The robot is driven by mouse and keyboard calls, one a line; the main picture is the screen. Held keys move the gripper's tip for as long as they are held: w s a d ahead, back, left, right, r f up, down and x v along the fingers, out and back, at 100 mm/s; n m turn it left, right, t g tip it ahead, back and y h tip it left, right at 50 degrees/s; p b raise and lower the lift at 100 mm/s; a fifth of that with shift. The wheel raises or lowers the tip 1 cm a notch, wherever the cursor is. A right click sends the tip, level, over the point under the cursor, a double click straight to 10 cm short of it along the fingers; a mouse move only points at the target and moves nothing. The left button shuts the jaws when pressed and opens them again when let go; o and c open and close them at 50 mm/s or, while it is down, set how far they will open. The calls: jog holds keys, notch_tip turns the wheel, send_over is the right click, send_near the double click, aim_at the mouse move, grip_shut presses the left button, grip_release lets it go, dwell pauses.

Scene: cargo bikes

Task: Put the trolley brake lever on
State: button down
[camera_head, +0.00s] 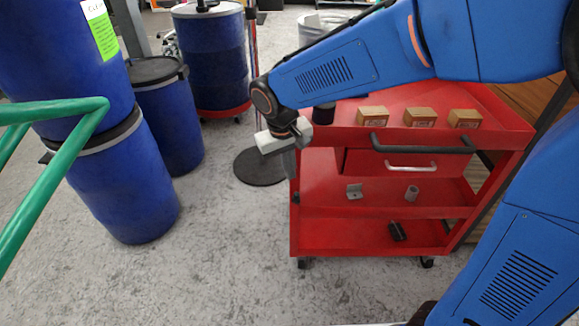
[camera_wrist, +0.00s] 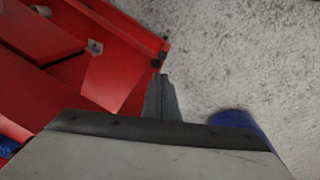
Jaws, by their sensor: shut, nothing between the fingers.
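The red trolley (camera_head: 340,212) stands right of centre in the head view. A small dark piece (camera_head: 296,197) on its left front edge may be the brake lever; its setting cannot be told. In the wrist view, a small dark knob (camera_wrist: 156,63) shows at the trolley's corner, just beyond the fingertips. My gripper (camera_head: 291,174) is shut and empty, pointing down beside the trolley's left front edge, above the dark piece. In the wrist view, the shut fingers (camera_wrist: 160,80) point toward the trolley corner. Whether they touch it cannot be told.
The trolley bears several small boxes (camera_head: 420,117), a grey bracket (camera_head: 354,191), and a grey cylinder (camera_head: 411,193). A dark handle (camera_head: 425,149) runs along its front. Blue drums (camera_head: 125,190) and a green rail (camera_head: 50,110) stand at left.

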aim_at(296, 198)
jog(key=f, duration=0.4)
jog(key=w+f, duration=0.1)
jog(key=f, duration=0.1)
jog(key=shift+d+f, duration=0.25)
jog(key=shift+d, duration=0.1)
jog(key=shift+s, duration=0.1)
